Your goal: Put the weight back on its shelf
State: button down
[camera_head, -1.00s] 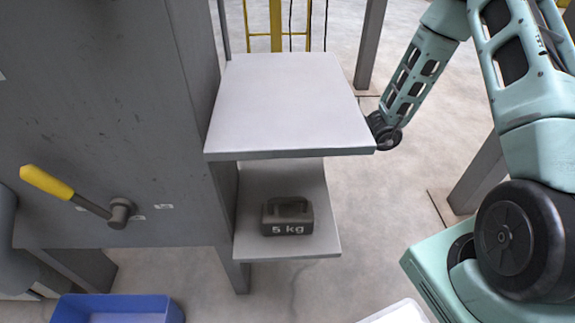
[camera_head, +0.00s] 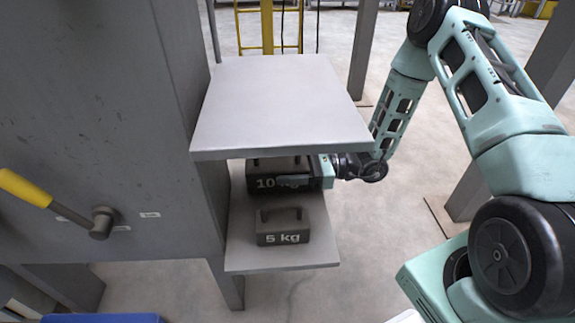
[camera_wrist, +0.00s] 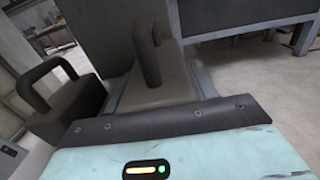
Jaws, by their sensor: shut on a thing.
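The dark 10 kg weight (camera_head: 266,182) is under the upper shelf, behind the 5 kg weight. In the wrist view the held weight (camera_wrist: 158,92) is upright at the centre, handle up, ahead of my gripper. The 5 kg weight (camera_head: 283,226) stands on the lower shelf's front; it shows at left in the wrist view (camera_wrist: 68,112).
The grey upper shelf (camera_head: 280,100) hangs close over the held weight. The grey machine wall (camera_head: 90,120) with a yellow-handled lever (camera_head: 25,188) bounds the left. A blue bin (camera_head: 100,318) is at the lower left. Open floor lies right of the shelves.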

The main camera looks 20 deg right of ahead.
jog(key=shift+c, duration=2.4)
grip_release()
jog(key=shift+f, duration=0.1)
jog(key=shift+r, duration=0.2)
jog(key=p+v, duration=0.3)
jog(key=v, duration=0.9)
